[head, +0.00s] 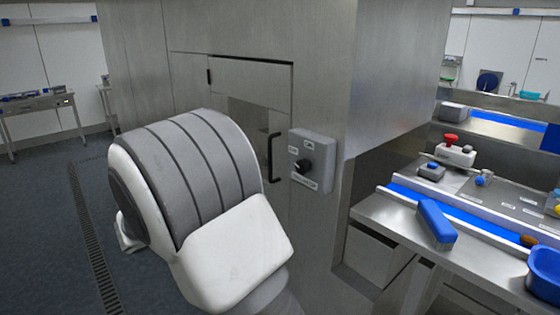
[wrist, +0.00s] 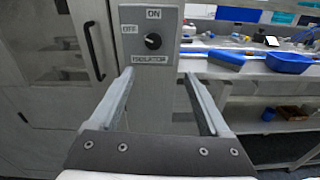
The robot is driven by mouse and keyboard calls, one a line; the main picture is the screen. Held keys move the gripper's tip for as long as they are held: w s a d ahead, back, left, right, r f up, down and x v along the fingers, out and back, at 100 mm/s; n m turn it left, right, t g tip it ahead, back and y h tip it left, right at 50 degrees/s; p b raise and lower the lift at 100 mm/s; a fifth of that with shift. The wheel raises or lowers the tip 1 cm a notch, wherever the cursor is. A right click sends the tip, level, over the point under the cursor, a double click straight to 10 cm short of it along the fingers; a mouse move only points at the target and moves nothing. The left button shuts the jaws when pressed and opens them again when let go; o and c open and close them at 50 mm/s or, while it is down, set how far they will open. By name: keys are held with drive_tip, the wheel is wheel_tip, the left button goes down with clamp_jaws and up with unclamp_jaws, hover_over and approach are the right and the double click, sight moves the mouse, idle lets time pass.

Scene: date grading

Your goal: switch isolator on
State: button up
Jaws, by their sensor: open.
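The isolator is a grey box (head: 312,158) with a black rotary knob (head: 303,166), fixed to the steel cabinet front in the head view. In the wrist view the isolator plate (wrist: 133,17) reads ON at the top, OFF at the left and ISOLATOR below its knob (wrist: 153,41). I cannot tell surely which mark the knob points to. My gripper (wrist: 158,75) is open and empty, its fingertips just below the isolator in the picture, with the knob between them and higher up. My arm hides the gripper in the head view.
A black door handle (head: 271,157) stands left of the isolator on the steel cabinet (head: 400,60). At right, a bench holds a blue brush (head: 436,222), a blue tub (head: 546,272) and a red-button box (head: 454,152). Open floor (head: 50,230) lies at left.

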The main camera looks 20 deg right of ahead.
drive_tip(key=p, duration=0.3)
approach(300, 167)
drive_tip(key=shift+n+t+h, duration=0.3)
drive_tip(key=x, duration=0.9)
drive_tip(key=shift+s+f, duration=0.1)
drive_tip(key=shift+f, duration=0.25)
clamp_jaws()
